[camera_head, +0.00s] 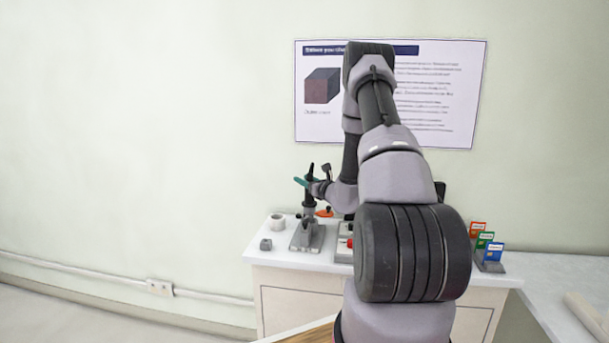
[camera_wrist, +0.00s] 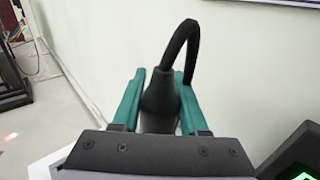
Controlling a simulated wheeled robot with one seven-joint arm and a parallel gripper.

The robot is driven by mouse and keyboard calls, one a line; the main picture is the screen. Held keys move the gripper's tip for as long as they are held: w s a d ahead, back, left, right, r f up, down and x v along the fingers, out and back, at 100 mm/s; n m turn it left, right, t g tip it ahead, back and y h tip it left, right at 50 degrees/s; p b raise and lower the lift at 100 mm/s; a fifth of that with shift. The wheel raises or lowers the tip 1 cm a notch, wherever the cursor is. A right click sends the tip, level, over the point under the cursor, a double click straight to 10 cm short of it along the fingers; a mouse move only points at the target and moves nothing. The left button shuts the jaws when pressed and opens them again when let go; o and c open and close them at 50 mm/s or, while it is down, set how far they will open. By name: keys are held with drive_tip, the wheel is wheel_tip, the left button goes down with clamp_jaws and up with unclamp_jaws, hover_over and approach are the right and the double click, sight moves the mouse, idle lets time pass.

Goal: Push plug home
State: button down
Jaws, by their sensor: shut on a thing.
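The plug (camera_wrist: 158,100) is a black tapered body with a thick black cable (camera_wrist: 187,30) looping up and over from it in the wrist view. My gripper (camera_wrist: 162,78) has teal fingers, one on each side of the plug, and is shut on it. In the head view my gripper (camera_head: 305,183) is at the far end of my arm, above a grey block fixture (camera_head: 307,238) on the bench. The dark plug (camera_head: 309,206) shows there as an upright shape over the fixture. The socket and the plug's lower end are too small or hidden, so I cannot tell how deep it sits.
A white ring-shaped part (camera_head: 277,221) and a small grey block (camera_head: 265,244) lie left of the fixture. A box with a red button (camera_head: 349,243) stands to its right, partly behind my arm. A rack of coloured cards (camera_head: 488,248) is farther right. The wall is close behind.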

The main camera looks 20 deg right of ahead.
sight(312, 200)
drive_tip(key=shift+f, duration=3.25)
idle(0.4)
drive_tip(key=shift+c, duration=1.8)
unclamp_jaws()
drive_tip(key=s, duration=0.3)
drive_tip(key=s+d, duration=0.1)
drive_tip(key=s, duration=0.3)
drive_tip(key=s+d, duration=0.1)
drive_tip(key=s, duration=0.2)
drive_tip(key=shift+s, duration=0.3)
